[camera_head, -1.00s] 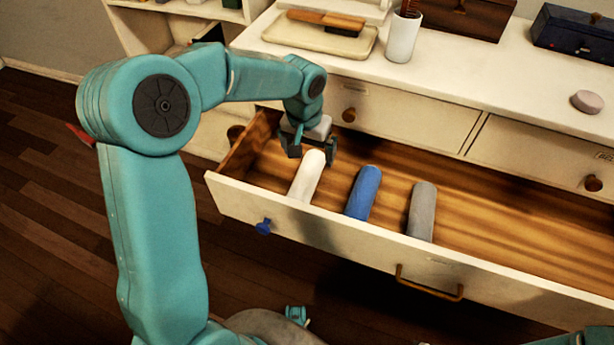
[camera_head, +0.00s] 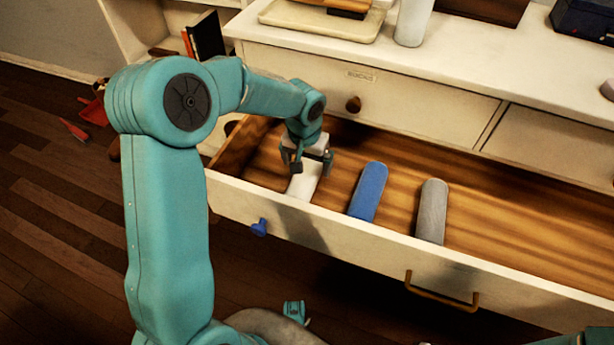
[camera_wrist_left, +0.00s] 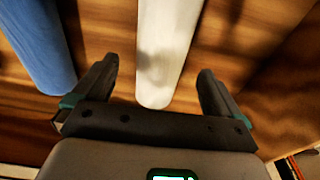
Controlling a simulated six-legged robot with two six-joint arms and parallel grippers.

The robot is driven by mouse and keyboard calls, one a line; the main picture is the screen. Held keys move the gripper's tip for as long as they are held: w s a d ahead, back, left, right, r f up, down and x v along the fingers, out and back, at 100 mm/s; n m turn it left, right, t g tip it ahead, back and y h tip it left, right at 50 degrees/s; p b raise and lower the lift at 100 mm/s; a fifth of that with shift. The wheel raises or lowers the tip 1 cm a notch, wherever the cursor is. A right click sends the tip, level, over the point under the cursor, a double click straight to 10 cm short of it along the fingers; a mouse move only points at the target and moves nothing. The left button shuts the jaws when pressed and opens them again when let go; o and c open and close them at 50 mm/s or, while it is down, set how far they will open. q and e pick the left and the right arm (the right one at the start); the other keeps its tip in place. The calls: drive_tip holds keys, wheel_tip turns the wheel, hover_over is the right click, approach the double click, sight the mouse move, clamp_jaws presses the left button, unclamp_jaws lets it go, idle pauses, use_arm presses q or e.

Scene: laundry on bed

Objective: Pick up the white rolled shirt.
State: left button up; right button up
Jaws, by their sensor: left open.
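The white rolled shirt (camera_head: 304,185) lies in the open drawer (camera_head: 470,220), at its left end. In the wrist view the white roll (camera_wrist_left: 166,50) runs upright in the picture, with its near end between the two fingers. My left gripper (camera_head: 311,168) is open and hovers over the roll, hiding its far part in the head view. In the wrist view the open fingers (camera_wrist_left: 160,88) stand one on each side, with a gap to the roll. My right gripper is not in view.
A blue roll (camera_head: 368,192) and a grey roll (camera_head: 432,212) lie to the right in the drawer. The drawer's front wall (camera_head: 340,232) and left side wall (camera_head: 240,150) are close to my gripper. The dresser top (camera_head: 480,58) overhangs behind.

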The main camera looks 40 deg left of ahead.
sight(307, 170)
use_arm(q)
wheel_tip(307, 170, down, 5)
drive_tip(key=shift+f+b, duration=0.2)
drive_tip(key=shift+b, duration=0.9)
drive_tip(key=shift+r, duration=0.15)
drive_tip(key=c, duration=1.2)
drive_tip(key=shift+o, duration=0.2)
